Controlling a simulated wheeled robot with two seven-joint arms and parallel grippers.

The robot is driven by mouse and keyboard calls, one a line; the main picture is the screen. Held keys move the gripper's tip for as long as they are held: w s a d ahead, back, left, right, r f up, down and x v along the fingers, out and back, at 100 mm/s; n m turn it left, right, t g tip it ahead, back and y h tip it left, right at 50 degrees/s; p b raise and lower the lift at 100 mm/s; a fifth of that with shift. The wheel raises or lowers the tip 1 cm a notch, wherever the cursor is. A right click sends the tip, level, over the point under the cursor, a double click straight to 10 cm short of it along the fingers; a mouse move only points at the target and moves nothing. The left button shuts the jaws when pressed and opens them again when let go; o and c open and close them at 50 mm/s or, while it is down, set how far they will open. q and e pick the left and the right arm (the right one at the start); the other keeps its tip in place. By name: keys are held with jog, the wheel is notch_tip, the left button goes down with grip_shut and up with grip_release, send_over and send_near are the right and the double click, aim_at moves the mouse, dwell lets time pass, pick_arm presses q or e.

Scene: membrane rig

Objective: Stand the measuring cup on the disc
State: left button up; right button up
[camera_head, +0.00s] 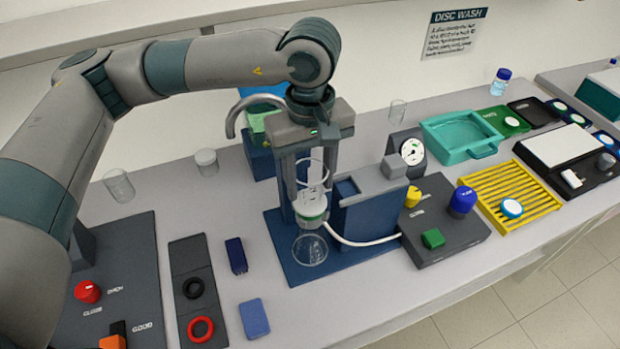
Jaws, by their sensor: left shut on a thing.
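My left gripper (311,178) hangs from above over the blue rig, its fingers pointing down. It is shut on a clear cup, the measuring cup (314,170), which is upright between the fingers. A white round piece with a green rim, seemingly the disc on its holder (312,206), is directly below the cup. The cup's bottom overlaps it in the picture, and I cannot tell whether they touch. A clear vessel (309,250) stands below on the blue base. My right gripper is not in view.
The blue rig (372,208) has a white tube to a dark control box (440,225) with yellow, blue and green knobs. A teal tray (450,145) and yellow rack (485,185) are right. The bench front is partly clear.

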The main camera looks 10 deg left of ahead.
pick_arm(q)
jog(key=shift+f+b, duration=0.15)
jog(key=shift+b, duration=0.3)
dwell(1.0)
jog(key=o, duration=1.1)
jog(key=shift+o, duration=0.2)
jog(key=shift+r+b, duration=0.3)
jog(key=shift+r, duration=0.3)
notch_tip(320, 180, up, 16)
jog(key=b, duration=0.5)
jog(key=shift+r, duration=0.1)
